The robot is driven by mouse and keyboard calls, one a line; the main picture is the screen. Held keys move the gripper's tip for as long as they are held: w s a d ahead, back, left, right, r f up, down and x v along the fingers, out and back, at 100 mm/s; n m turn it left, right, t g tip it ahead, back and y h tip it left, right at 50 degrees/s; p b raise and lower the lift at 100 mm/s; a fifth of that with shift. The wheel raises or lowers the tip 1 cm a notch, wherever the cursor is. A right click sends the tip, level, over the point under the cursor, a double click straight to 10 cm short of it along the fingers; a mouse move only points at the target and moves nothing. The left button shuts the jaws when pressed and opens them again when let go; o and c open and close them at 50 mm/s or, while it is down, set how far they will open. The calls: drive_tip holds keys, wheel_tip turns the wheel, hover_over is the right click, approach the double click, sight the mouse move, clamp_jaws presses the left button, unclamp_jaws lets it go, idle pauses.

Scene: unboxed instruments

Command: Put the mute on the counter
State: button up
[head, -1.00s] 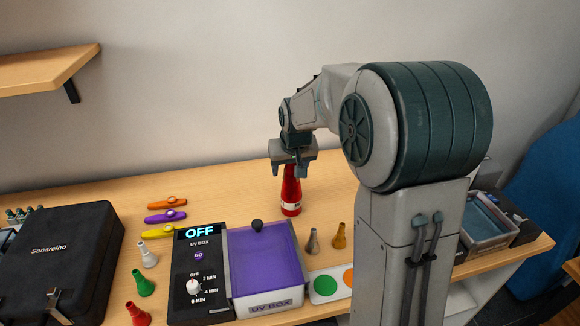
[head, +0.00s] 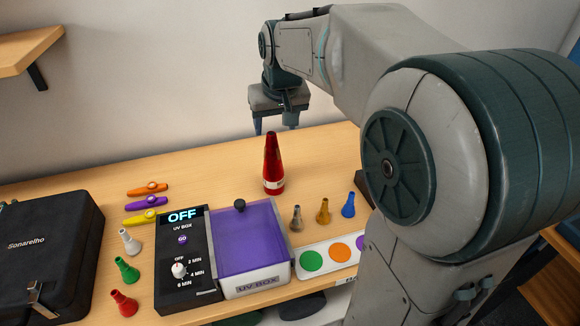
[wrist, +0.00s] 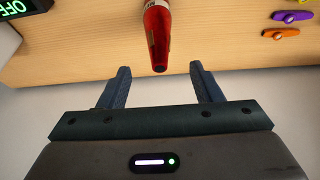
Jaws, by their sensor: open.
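My gripper (head: 274,124) is open and empty, above and behind the mute's tip in the head view. In the wrist view, my gripper's two fingers (wrist: 160,70) are spread, with the mute's tip near the gap between them. They look clear of the mute.
The UV box (head: 250,240) with a purple lid and a panel reading OFF stands in front. Small coloured mouthpieces stand either side of it, and kazoos (head: 147,203) lie to the left. A black case (head: 45,260) fills the left end. Counter around the mute is clear.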

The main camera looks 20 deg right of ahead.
drive_tip(key=s+f, duration=0.4)
drive_tip(key=s, duration=0.7)
drive_tip(key=s+f+g, duration=0.1)
drive_tip(key=s+f, duration=0.4)
drive_tip(key=s, duration=0.6)
drive_tip(key=shift+a, duration=0.1)
